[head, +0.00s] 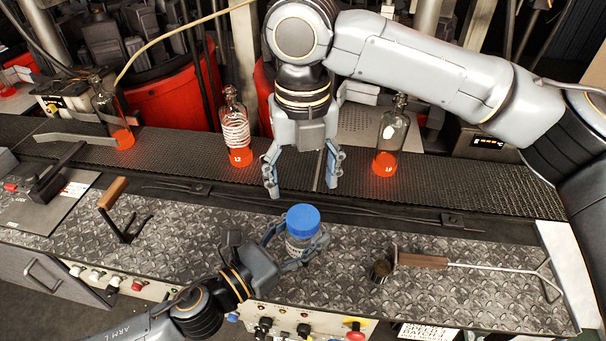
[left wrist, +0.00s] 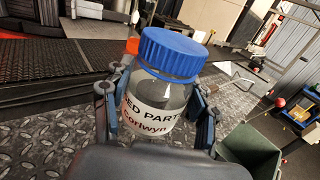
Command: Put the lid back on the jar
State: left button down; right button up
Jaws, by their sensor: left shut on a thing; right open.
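The clear glass jar (head: 296,246) stands upright over the diamond-plate bench, with a white label that shows in the left wrist view (left wrist: 152,118). The blue ribbed lid (head: 303,219) sits on the jar's mouth; it also shows in the left wrist view (left wrist: 174,53). It looks about level, but I cannot tell whether it is screwed tight. My left gripper (head: 298,243) is shut around the jar's body, one finger on each side. My right gripper (head: 302,188) points down, open and empty, just above and behind the lid, its fingers apart and clear of it.
Behind the jar, bottles with orange contents stand on a dark mesh conveyor: one at left (head: 117,125), one wrapped in coil (head: 236,135), one at right (head: 391,140). A wooden-handled tool (head: 425,261) lies right of the jar. A wooden-handled lever (head: 113,195) stands left.

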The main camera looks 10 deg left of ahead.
aim_at(303, 216)
jog(key=shift+f, duration=4)
jog(key=shift+c, duration=0.4)
